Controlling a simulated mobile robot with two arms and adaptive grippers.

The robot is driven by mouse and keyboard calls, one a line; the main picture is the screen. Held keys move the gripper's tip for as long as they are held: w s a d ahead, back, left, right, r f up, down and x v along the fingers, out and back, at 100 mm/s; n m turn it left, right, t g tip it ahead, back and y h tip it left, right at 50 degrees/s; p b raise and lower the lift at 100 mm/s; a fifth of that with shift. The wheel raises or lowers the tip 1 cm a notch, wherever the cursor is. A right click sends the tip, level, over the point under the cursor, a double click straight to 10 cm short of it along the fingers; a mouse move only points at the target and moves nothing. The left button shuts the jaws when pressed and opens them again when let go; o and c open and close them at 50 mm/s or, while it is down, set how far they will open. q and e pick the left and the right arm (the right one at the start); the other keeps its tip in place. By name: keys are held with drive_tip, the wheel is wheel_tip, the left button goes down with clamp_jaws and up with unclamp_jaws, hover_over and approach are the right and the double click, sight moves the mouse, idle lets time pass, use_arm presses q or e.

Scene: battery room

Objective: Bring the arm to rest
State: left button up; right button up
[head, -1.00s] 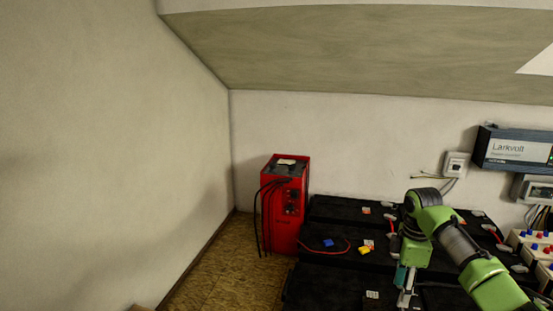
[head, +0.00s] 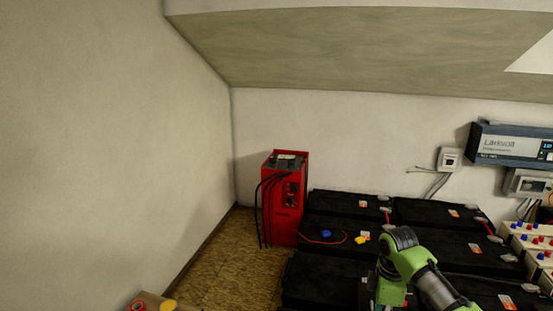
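My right arm (head: 405,262), green with dark joints, comes in from the lower right over the black batteries (head: 345,206). Its wrist points down and is cut off by the bottom edge. The fingers of the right gripper are out of the picture, so I cannot see whether they hold anything. My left arm and gripper do not show.
A red cabinet (head: 287,205) with black cables stands in the corner. A blue piece (head: 326,234), a yellow piece (head: 361,239) and a red wire lie on a battery. A box edge with a red roll (head: 138,306) shows lower left. Open floor (head: 225,260) lies between.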

drive_tip(key=s+a+f+m+t+y, duration=0.1)
drive_tip(key=s+a+f+m, duration=0.1)
drive_tip(key=s+a+f, duration=0.5)
drive_tip(key=s+a+f+m, duration=0.2)
drive_tip(key=s+a+f, duration=0.25)
drive_tip(key=s, duration=0.45)
drive_tip(key=s+d+r+m+t, duration=0.1)
drive_tip(key=s+d+r+m, duration=0.15)
drive_tip(key=s+m, duration=0.45)
drive_tip(key=s+d+r+m+t, duration=0.2)
drive_tip(key=s+d, duration=0.1)
drive_tip(key=s, duration=0.9)
wheel_tip(320, 180, down, 32)
drive_tip(key=s+g+b, duration=0.2)
drive_tip(key=b, duration=0.4)
use_arm(q)
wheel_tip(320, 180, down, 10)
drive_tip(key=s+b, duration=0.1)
drive_tip(key=b, duration=0.3)
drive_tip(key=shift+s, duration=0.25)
use_arm(e)
drive_tip(key=s+d+f+g, duration=0.1)
drive_tip(key=s+d+f, duration=0.1)
drive_tip(key=s+f, duration=1.4)
wheel_tip(320, 180, down, 4)
drive_tip(key=shift+s+d+f+n+h, duration=0.1)
drive_tip(key=shift+s+d+n+h, duration=0.1)
drive_tip(key=shift+s+n+h, duration=0.15)
